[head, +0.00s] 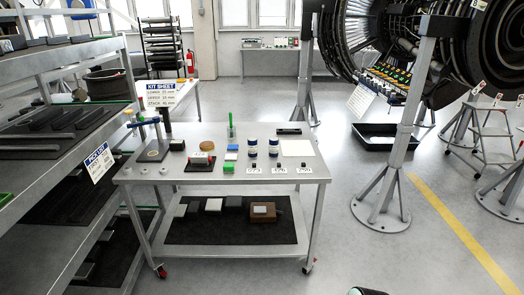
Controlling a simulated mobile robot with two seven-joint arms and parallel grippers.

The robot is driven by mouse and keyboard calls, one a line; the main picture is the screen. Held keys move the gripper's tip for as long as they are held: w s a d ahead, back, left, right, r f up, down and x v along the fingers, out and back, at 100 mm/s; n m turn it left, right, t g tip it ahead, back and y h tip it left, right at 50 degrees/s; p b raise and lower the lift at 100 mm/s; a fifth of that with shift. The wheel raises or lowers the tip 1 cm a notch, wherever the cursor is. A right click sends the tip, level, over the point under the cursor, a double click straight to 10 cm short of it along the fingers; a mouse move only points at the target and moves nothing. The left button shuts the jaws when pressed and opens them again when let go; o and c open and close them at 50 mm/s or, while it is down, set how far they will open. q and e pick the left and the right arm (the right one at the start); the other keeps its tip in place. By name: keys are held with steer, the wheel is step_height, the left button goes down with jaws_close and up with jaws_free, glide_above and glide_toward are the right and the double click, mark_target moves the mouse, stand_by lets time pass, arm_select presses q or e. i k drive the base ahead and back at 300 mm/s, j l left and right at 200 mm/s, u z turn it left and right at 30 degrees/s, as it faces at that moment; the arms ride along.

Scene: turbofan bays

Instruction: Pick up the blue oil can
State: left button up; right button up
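No blue thing in the head view is clearly an oil can at this size. Small dark-blue and white cylinders (253,148) stand upright in a group right of the middle of the steel cart's top (310,172). A small light-blue block (232,148) lies just left of them, above a green block (229,167). A thin green bottle-like item (231,128) stands upright behind these. Neither of my grippers shows. Only a dark rounded piece with a teal edge pokes in at the bottom edge, and I cannot tell what it is.
A shelf rack (62,200) with a "PICK LIST" sign (98,162) stands close along the cart's left. A jet engine (440,45) and grey stands (382,205) are at the right.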

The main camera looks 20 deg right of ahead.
mark_target(252, 142)
steer(key=i+l+u, duration=0.25)
steer(key=i, duration=0.15)
steer(key=i+l+u, duration=0.2)
steer(key=i, duration=0.2)
